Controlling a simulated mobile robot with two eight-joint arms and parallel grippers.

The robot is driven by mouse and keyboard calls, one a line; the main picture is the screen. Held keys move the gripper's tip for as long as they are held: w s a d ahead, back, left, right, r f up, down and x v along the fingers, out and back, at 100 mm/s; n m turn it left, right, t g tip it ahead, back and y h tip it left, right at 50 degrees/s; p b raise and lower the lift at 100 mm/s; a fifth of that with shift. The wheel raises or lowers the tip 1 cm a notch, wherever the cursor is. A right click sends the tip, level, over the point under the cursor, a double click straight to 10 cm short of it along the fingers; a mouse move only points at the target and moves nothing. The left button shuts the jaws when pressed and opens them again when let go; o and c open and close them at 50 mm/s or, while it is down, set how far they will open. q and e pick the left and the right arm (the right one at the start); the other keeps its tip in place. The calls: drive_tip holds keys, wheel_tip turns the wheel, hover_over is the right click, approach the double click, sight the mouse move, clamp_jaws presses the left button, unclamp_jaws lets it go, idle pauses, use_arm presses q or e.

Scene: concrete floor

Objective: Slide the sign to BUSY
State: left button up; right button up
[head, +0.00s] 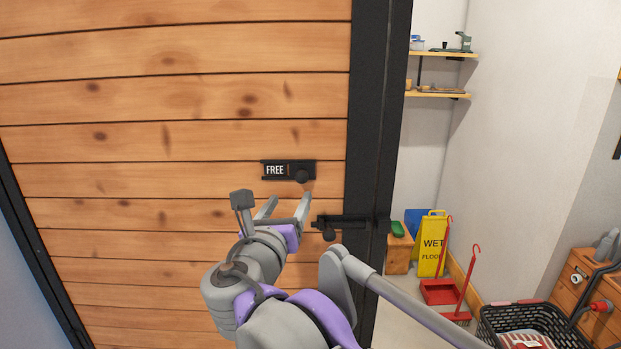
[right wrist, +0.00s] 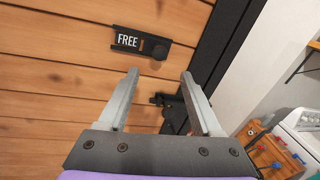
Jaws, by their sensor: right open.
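The sign (head: 275,170) is a small dark plate on the wooden door, reading FREE in white letters. Its round black knob (head: 302,176) sits at the plate's right end. In the right wrist view the sign (right wrist: 128,41) shows above my fingers, with its knob (right wrist: 155,48) above the gap between them. My right gripper (head: 287,203) is open and empty, just below the sign and apart from it; its two fingers also show in the right wrist view (right wrist: 160,85). My left gripper is not in view.
A black bolt latch (head: 345,222) is on the door just below and right of the sign, close to my right gripper. The dark door frame (head: 375,120) stands to the right. Beyond it are a yellow wet-floor sign (head: 432,245) and a black basket (head: 540,317).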

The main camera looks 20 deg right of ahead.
sight(300, 180)
drive_tip(key=x, duration=1)
drive_tip(key=shift+w+p, duration=0.2)
drive_tip(key=shift+p, duration=0.2)
clamp_jaws()
idle(0.9)
